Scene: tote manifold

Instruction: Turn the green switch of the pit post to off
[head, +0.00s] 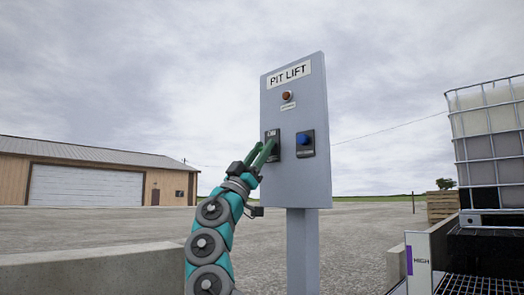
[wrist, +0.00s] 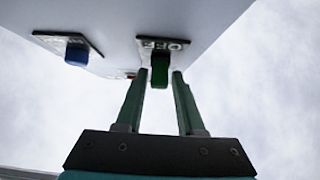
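The pit post (head: 297,185) is a grey panel on a column, headed PIT LIFT. Its switch plate (head: 273,136) at the left of the panel is largely hidden by my gripper (head: 265,150) in the head view. In the wrist view the green switch (wrist: 160,68) stands out from its plate, between the two green fingers of my gripper (wrist: 160,76). The fingers are apart, one on each side of the switch, with a narrow gap showing on both sides. Lettering on the plate is partly covered, so the switch's setting cannot be read.
A concrete block (head: 90,270) is low at left, a caged tank (head: 490,140) at right. Open ground lies behind.

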